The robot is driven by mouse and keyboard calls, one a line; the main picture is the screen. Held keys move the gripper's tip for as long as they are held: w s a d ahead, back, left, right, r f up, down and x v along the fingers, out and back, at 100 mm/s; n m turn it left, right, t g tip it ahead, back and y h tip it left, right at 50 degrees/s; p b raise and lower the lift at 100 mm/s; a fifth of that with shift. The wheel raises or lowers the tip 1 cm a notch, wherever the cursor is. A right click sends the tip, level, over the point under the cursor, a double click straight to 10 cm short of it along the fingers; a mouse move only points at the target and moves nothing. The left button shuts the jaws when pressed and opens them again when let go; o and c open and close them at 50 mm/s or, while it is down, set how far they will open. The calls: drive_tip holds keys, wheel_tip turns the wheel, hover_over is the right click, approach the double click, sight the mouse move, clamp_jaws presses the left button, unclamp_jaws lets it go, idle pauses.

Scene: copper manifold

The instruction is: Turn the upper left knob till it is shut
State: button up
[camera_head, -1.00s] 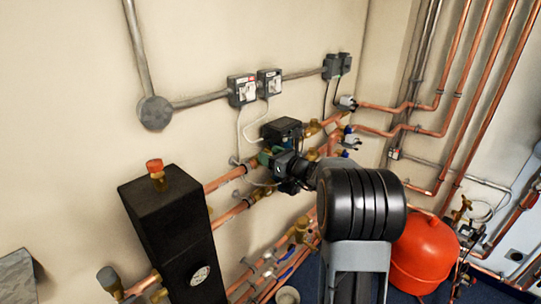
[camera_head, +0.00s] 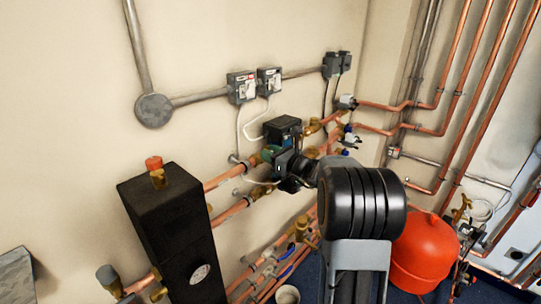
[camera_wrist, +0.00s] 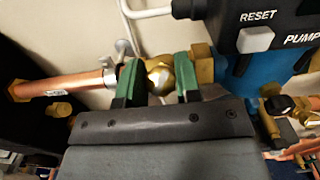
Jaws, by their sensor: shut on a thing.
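The upper left knob (camera_wrist: 160,77) is a rounded brass piece on the upper copper pipe, just left of the pump, in the wrist view. My gripper (camera_wrist: 157,68) has a green-padded finger on each side of it and is shut on it. In the head view my gripper (camera_head: 277,156) is at the upper pipe beside the pump (camera_head: 284,127). There the wrist and fingers mostly hide the knob. I cannot read the knob's valve position.
The pump box with its RESET button (camera_wrist: 255,40) is close to the right of my fingers. A black cabinet (camera_head: 168,235) stands to the left. A red tank (camera_head: 422,255) is at the right. A lower pipe (camera_head: 230,212) with brass fittings runs below, and a white cable (camera_head: 252,134) hangs above.

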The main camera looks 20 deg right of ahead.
drive_tip(key=n+g+y+b, duration=0.1)
drive_tip(key=n, duration=0.1)
drive_tip(key=n+y+b, duration=0.1)
drive_tip(key=n+b, duration=0.1)
drive_tip(key=shift+f+n+g+y, duration=0.15)
drive_tip(key=shift+n+g+y, duration=0.15)
drive_tip(key=shift+n+g, duration=0.1)
drive_tip(key=shift+n+g+y+b, duration=0.25)
drive_tip(key=shift+n+g+y, duration=0.25)
drive_tip(key=shift+n, duration=0.65)
drive_tip(key=shift+n+g+y+b, duration=0.3)
drive_tip(key=shift+n+g, duration=0.4)
drive_tip(key=shift+n, duration=0.45)
drive_tip(key=o, duration=0.9)
drive_tip(key=shift+s, duration=0.1)
drive_tip(key=b+v, duration=0.1)
drive_tip(key=v, duration=1.2)
drive_tip(key=shift+s+d+r+b, duration=0.2)
drive_tip(key=shift+d+b, duration=0.1)
drive_tip(key=shift+b, duration=0.1)
